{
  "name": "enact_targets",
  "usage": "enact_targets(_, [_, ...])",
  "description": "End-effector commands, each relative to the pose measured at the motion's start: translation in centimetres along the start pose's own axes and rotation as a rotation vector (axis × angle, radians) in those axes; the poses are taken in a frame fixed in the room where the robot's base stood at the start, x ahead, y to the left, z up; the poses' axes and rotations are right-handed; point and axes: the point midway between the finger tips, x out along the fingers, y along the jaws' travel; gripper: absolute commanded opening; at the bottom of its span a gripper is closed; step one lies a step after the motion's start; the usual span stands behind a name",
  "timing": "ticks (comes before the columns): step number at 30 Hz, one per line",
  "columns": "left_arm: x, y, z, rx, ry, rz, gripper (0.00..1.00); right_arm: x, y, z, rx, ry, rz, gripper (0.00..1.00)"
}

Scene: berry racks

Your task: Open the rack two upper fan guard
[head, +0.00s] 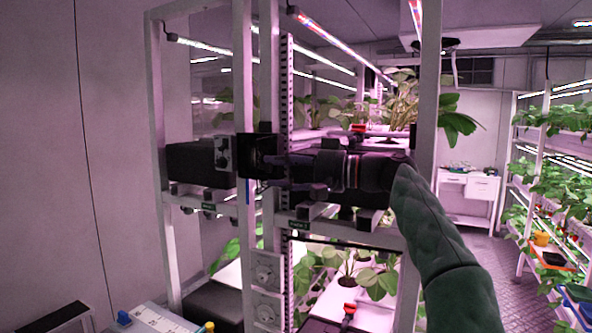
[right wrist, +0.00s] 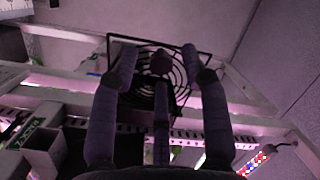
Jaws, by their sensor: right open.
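In the head view a black square panel (head: 258,148) at the rack post looks like this guard, seen obliquely. My right gripper (head: 284,168) reaches left to it from the right. In the right wrist view, the spread fingers of my right gripper (right wrist: 158,62) are in front of the guard, with nothing visibly held. I cannot tell whether they touch it or whether the guard stands ajar. My left gripper is not in view.
A rack post (head: 425,110) stands close to my right forearm. A green label (head: 298,225) is on the shelf beam below the gripper. Plants fill shelves above and below. A white bench (head: 466,192) stands at the back. The aisle floor on the right is clear.

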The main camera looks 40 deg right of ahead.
Motion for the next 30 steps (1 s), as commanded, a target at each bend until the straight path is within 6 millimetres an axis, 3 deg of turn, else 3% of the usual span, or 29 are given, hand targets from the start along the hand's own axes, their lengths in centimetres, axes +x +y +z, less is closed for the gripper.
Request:
enact_targets(18, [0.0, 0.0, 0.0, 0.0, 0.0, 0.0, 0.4, -9.4, 0.2, 0.0, 0.0, 0.002, 0.006, 0.46])
enact_targets(24, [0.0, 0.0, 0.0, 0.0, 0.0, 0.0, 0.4, -11.2, 0.1, 0.0, 0.001, 0.002, 0.003, 0.46])
enact_targets(30, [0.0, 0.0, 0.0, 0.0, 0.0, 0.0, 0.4, -11.8, 0.1, 0.0, 0.001, -0.001, 0.002, 0.46])
